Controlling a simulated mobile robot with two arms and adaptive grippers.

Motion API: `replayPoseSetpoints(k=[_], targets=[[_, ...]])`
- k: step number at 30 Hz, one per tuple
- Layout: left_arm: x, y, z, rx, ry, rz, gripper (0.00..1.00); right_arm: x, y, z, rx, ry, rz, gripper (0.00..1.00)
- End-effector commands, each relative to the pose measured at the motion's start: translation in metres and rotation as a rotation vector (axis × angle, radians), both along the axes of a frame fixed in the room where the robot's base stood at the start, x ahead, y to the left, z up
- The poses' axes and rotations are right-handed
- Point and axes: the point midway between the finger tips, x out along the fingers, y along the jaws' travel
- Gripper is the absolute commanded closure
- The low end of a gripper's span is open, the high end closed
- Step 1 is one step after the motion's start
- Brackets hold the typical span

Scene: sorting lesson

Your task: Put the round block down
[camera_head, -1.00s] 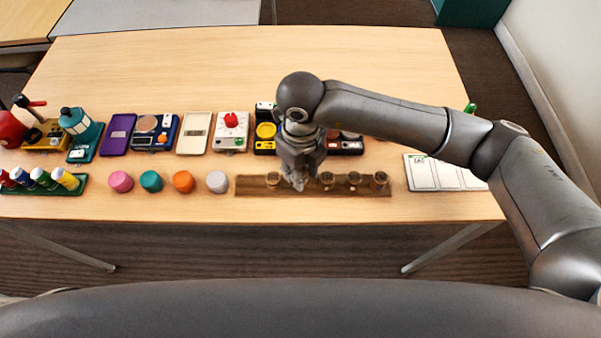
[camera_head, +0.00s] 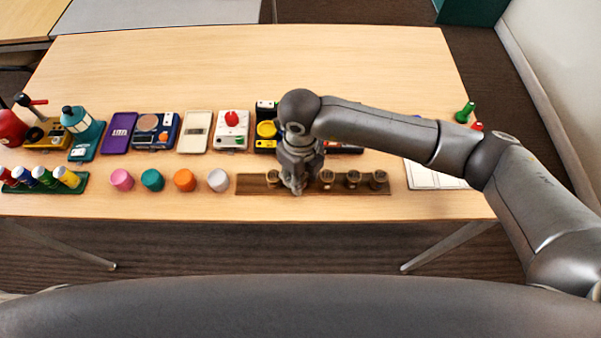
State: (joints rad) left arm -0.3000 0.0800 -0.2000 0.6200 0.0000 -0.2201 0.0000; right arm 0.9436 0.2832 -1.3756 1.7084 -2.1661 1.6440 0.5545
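My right gripper (camera_head: 296,188) points down over a dark wooden strip (camera_head: 250,184) near the table's front edge. Several coloured round blocks stand in a row left of the strip: pink (camera_head: 122,180), teal (camera_head: 152,180), orange (camera_head: 185,180) and pale grey (camera_head: 218,180). My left gripper is out of view.
Behind the row stand small devices, among them a white box with a red knob (camera_head: 231,131) and a purple case (camera_head: 119,133). A green rack (camera_head: 77,186) holds coloured cylinders at left. A white card (camera_head: 430,175) lies at right. The table's far half is clear.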

Motion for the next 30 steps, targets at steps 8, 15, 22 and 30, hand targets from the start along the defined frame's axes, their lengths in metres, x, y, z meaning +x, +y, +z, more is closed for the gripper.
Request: replayPoseSetpoints(k=[8, 15, 22, 30], targets=[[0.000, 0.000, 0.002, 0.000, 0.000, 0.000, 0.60, 0.001, 0.001, 0.013, 0.003, -0.003, 0.001, 0.63], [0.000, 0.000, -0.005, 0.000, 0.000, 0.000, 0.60, 0.001, 0.001, 0.064, 0.004, -0.005, 0.001, 0.63], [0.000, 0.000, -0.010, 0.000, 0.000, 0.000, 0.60, 0.000, 0.000, 0.106, 0.001, -0.002, 0.001, 0.63], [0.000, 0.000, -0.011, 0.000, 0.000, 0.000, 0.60, 0.000, 0.000, 0.123, -0.001, 0.001, 0.000, 0.63]])
